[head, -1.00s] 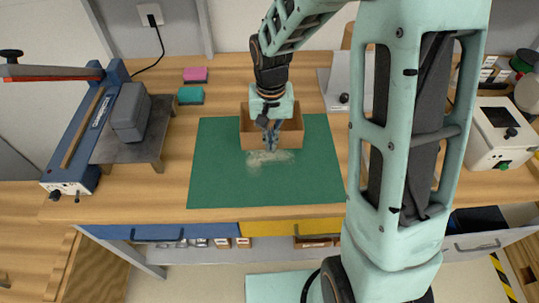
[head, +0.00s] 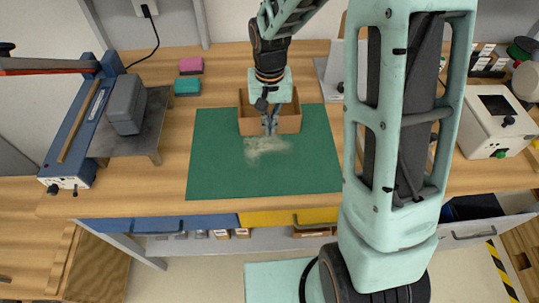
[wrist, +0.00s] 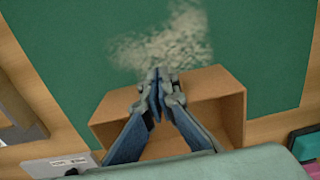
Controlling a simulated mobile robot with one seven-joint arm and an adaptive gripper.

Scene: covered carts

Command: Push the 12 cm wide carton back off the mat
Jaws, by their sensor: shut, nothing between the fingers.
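The open brown carton (head: 287,126) stands at the back of the green mat (head: 215,165), with its near part on the mat and its far part over the wood behind. In the wrist view the carton (wrist: 215,105) lies under and around my fingers. My gripper (head: 270,132) is shut and points down at the carton's near side, about mid-width. Its fingertips (wrist: 160,85) hold nothing. They overlap the carton's near edge in both views, so contact is hard to tell.
A pale dusty patch (head: 266,147) lies on the mat just before the carton. Pink (head: 191,65) and teal (head: 187,87) blocks lie to the back left. A grey-topped stand (head: 142,125) is left of the mat. A white device (head: 495,120) stands at right.

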